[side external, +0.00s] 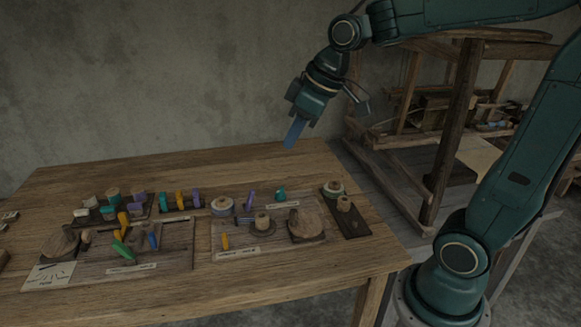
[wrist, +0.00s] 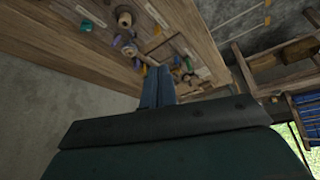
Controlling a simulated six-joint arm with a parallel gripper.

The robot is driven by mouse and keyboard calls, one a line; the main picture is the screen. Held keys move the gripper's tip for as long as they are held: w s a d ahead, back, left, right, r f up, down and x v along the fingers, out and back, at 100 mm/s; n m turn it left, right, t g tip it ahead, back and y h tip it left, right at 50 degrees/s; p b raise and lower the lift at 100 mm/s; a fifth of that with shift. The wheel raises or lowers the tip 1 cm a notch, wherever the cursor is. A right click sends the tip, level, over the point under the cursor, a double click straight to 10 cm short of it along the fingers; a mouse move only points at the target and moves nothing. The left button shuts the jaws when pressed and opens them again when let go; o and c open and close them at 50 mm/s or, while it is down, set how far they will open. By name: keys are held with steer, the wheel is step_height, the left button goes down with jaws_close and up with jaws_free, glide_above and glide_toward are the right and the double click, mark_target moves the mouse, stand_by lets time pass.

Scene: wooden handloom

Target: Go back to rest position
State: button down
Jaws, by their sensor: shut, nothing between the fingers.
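My gripper (side external: 294,134) is at the end of my teal arm, above the far right part of the wooden table (side external: 130,178) in the side external view. Its blue fingers point down and are shut together, with nothing held. The fingers (wrist: 157,87) also show in the wrist view, close together. They are apart from everything on the table.
Two wooden boards (side external: 180,258) (side external: 232,246) carry spools and small coloured pieces. A dark tray (side external: 352,223) with spools lies near the right edge. The wooden loom (side external: 455,130) stands behind on the right. A grey wall (side external: 150,80) is behind the table.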

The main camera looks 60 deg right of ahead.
steer(key=s+a+f+m+h, duration=0.1)
steer(key=s+m, duration=0.2)
steer(key=s, duration=1.2)
steer(key=shift+f+m+t, duration=0.3)
steer(key=shift+f+m, duration=0.1)
